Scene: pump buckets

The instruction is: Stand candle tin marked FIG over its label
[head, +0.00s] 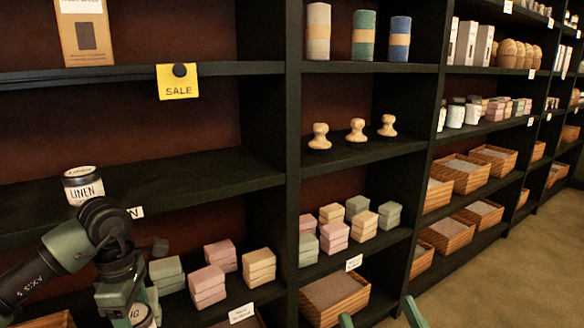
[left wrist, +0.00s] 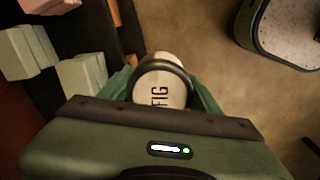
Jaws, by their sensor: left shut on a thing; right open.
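The candle tin marked FIG (left wrist: 160,92) is between the fingers of my left gripper (left wrist: 163,90), which is shut on it. In the head view only a bit of the tin (head: 139,316) shows at the bottom left, with the letters IG, in front of the lower shelf. A shelf-edge label (head: 136,212) on the middle shelf is mostly hidden by my left arm; only an N is readable. No label reading FIG can be made out. My right gripper (head: 378,315) is open and empty at the bottom edge of the head view, its fingertips just showing.
A tin marked LINEN (head: 84,187) stands on the middle shelf (head: 215,175), which is bare to its right. Several stacked soaps (head: 259,266) fill the lower shelf. A yellow SALE tag (head: 178,82) hangs above. Wooden crates (head: 332,298) stand to the right; the floor (head: 490,270) is clear.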

